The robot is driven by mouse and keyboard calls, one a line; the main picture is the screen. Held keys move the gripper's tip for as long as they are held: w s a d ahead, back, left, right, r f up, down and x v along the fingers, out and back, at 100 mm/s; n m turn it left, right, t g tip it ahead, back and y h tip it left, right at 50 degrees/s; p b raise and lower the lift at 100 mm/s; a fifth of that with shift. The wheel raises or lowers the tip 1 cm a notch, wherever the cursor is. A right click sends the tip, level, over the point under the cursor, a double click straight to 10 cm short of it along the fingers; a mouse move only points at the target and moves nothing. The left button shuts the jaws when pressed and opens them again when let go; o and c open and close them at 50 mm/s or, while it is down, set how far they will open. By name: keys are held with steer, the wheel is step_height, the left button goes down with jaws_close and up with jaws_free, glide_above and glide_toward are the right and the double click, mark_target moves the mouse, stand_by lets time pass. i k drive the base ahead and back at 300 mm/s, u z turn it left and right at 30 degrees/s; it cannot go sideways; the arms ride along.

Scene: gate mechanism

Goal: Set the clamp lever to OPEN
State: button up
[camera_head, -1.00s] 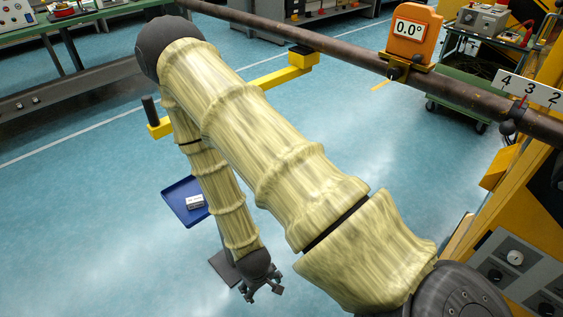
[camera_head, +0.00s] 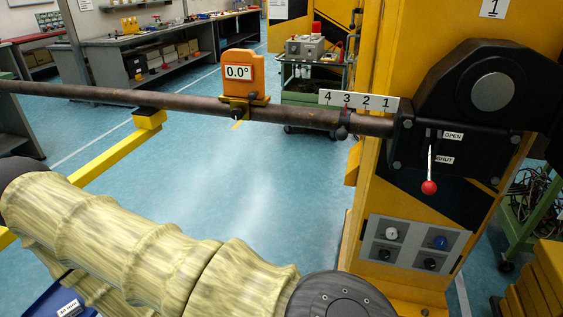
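The clamp lever (camera_head: 429,170) is a short silvery rod with a red ball knob, on the dark clamp housing (camera_head: 405,160) at the right. It hangs down with the knob below the SHUT label (camera_head: 444,160). The OPEN label (camera_head: 453,135) is higher up, near the lever's top end. My arm, in a yellow-green sleeve, crosses the lower left. My gripper is out of the picture, so I cannot see its fingers. Nothing of mine touches the lever.
A long brown pole (camera_head: 180,102) runs from the left into the housing. It carries an orange 0.0° display (camera_head: 238,80) and a numbered scale plate (camera_head: 357,101). A yellow pillar (camera_head: 385,215) has a grey knob panel (camera_head: 413,246). A green cart (camera_head: 312,95) stands behind the pole.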

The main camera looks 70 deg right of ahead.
mark_target(428, 188)
steer(key=k, duration=0.5)
steer(key=u, duration=1.35)
steer(key=i, duration=0.75)
steer(key=z, duration=4.6)
steer(key=i, duration=0.5)
steer(key=z, duration=1)
